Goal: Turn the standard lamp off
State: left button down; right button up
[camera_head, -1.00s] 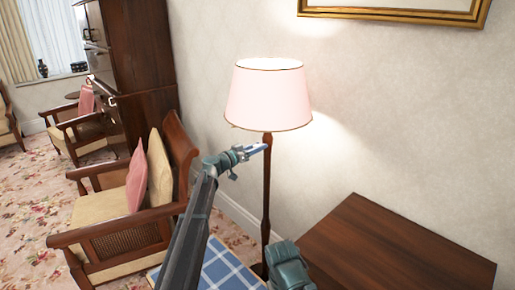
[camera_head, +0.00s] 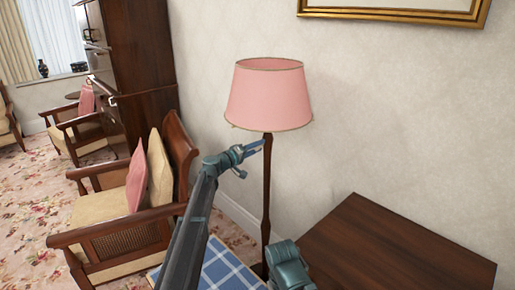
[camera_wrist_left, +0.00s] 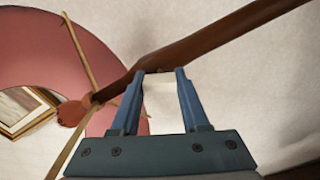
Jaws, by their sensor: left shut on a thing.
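The standard lamp has a pink shade (camera_head: 268,95) on a dark wooden pole (camera_head: 266,195) against the wall. The shade is unlit, with no glow on the wall. My left gripper (camera_head: 259,145) is at the upper pole, just below the shade. In the left wrist view my left gripper (camera_wrist_left: 162,76) has its fingers a little apart and shut on the lamp at the pole (camera_wrist_left: 200,45). The underside of the shade (camera_wrist_left: 95,45) shows at the left there. The exact grip at the fingertips is hard to see.
A dark wooden table (camera_head: 395,250) stands right of the pole. A wooden armchair (camera_head: 120,215) with cushions is at left. A blue checked cloth (camera_head: 225,270) lies below my left arm. A tall cabinet (camera_head: 135,65) stands behind.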

pick_arm(q)
jog(key=n, duration=0.4)
jog(key=shift+n, duration=0.4)
dwell(0.4)
jog(key=shift+c, duration=2)
grip_release()
jog(key=shift+a, duration=0.1)
jog(key=v, duration=1.3)
jog(key=shift+s+a, duration=0.25)
jog(key=shift+s, duration=0.05)
